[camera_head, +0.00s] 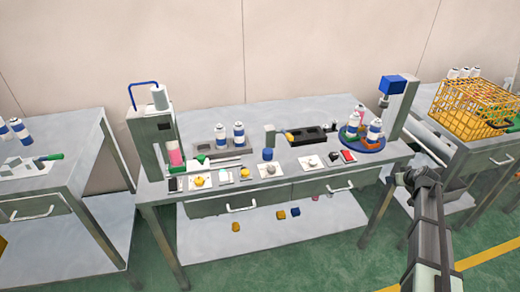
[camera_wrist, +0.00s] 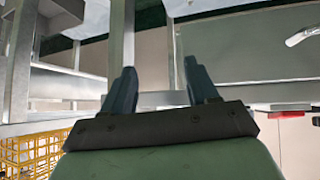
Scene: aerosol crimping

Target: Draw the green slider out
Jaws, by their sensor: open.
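One green piece (camera_head: 50,157) sticks out of a small grey fixture on the left table. A smaller green part (camera_head: 177,169) is at the foot of the tall machine on the middle table, below a pink-banded can. My gripper (camera_wrist: 162,88) is open and empty in the wrist view, its two dark fingers apart. In the head view my arm is at the right, near the middle table's front right corner, far from both green parts. No green slider shows in the wrist view.
The middle table (camera_head: 232,214) holds several small parts, a black tray (camera_head: 311,135) and a blue turntable (camera_head: 350,133) with cans. A yellow wire basket (camera_head: 472,108) stands on the right table. A drawer handle (camera_wrist: 303,36) shows in the wrist view. The floor in front is clear.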

